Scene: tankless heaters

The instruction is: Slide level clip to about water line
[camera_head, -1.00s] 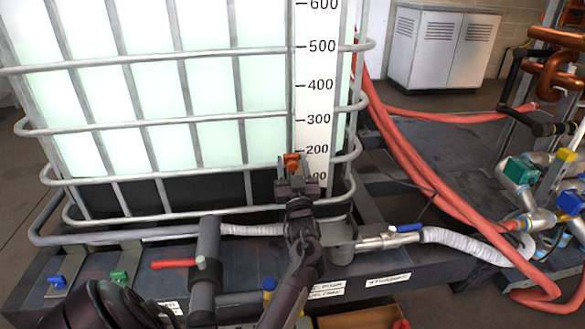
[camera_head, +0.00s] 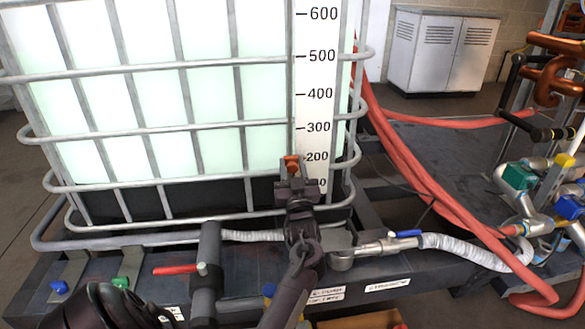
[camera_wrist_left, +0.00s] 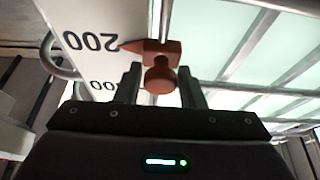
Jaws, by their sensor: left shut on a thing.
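The orange-brown level clip (camera_head: 291,163) sits at the left edge of the white numbered scale (camera_head: 313,95) on the tank's front, close to the 200 mark. In the left wrist view the clip (camera_wrist_left: 158,72) has its pointed tip beside the upside-down 200, and its round knob lies between my fingers. My left gripper (camera_head: 291,172) is shut on the clip. The caged tank (camera_head: 150,110) is pale green above and dark below; this boundary runs slightly below the clip's height. My right gripper is not in view.
Horizontal cage bars (camera_head: 215,124) cross the tank's front, close to my left gripper. Below are a pipe with a red handle (camera_head: 175,269) and a blue-handled valve (camera_head: 406,233). Red hoses (camera_head: 410,165) run at the right. A white cabinet (camera_head: 441,48) stands behind.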

